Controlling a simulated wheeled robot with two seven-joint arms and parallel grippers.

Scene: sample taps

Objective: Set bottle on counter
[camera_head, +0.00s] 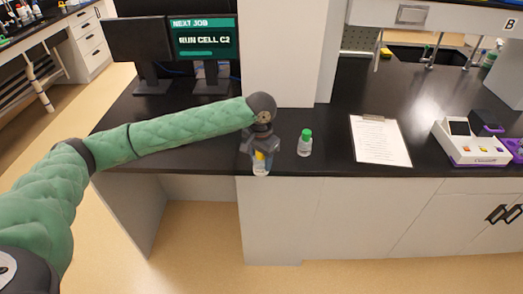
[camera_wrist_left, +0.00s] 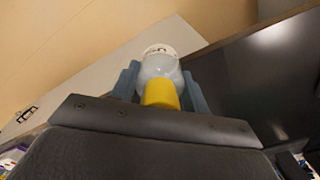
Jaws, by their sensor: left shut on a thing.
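My left gripper (camera_head: 261,150) is shut on a clear bottle with a yellow cap (camera_head: 261,165), near the front edge of the black counter (camera_head: 220,155). In the left wrist view the bottle (camera_wrist_left: 159,65) sits between the two blue-grey fingers, its yellow cap toward the camera. In the head view the gripper covers the bottle's upper part. I cannot tell whether its base touches the counter. A second bottle, with a green cap (camera_head: 305,142), stands upright on the counter to the right of the gripper. My right gripper is not in view.
A clipboard (camera_head: 380,139) lies on the counter to the right. A white device (camera_head: 470,142) stands farther right. Two monitors (camera_head: 205,38) stand at the back left, and a pale column (camera_head: 280,55) rises behind the gripper. The counter left of the gripper is clear.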

